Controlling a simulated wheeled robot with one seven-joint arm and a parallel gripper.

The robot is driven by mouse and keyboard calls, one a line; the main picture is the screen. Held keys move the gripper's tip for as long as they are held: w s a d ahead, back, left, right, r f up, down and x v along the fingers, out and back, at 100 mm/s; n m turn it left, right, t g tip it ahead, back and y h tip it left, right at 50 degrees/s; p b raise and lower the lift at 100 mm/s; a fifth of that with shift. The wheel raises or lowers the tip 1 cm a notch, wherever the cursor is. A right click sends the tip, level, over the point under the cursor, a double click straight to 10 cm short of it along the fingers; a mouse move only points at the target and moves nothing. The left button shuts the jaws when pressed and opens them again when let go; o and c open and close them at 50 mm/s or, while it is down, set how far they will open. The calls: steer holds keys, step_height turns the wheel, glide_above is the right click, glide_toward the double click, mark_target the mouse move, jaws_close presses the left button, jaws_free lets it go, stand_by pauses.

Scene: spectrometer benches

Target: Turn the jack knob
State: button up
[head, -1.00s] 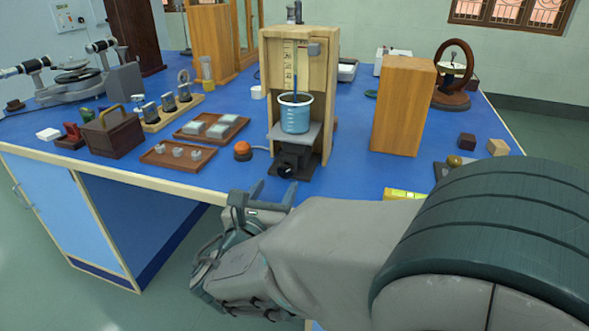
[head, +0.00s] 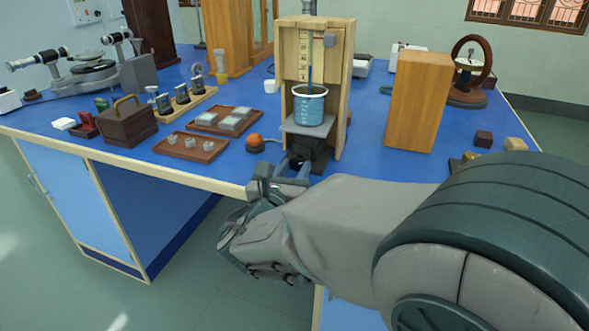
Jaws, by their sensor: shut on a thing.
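The black lab jack (head: 318,150) stands at the foot of a wooden frame, with a grey platform (head: 309,131) on top. A beaker of blue liquid (head: 309,108) stands upright on the platform, and a thin dark rod reaches down into it. My gripper (head: 281,171) is at the front of the jack, at the table's front edge. It is shut on the jack knob, which is mostly hidden behind the fingers.
The wooden frame (head: 347,85) surrounds the jack. An orange button (head: 255,141) and a brown tray (head: 206,157) with small pieces lie to the left. A wooden block (head: 418,100) stands to the right. The blue tabletop (head: 368,150) is bare between frame and block.

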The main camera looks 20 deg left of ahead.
steer(key=shift+f+m+b, duration=0.15)
steer(key=shift+m+b, duration=0.35)
steer(key=shift+m, duration=0.1)
steer(key=o, duration=1)
steer(key=s+p, duration=0.1)
steer(key=s, duration=0.3)
steer(key=s+p, duration=0.1)
steer(key=s, duration=0.4)
steer(key=s+a+p, duration=0.1)
steer(key=s, duration=0.4)
steer(key=shift+a, duration=0.1)
steer(key=shift+w, duration=0.1)
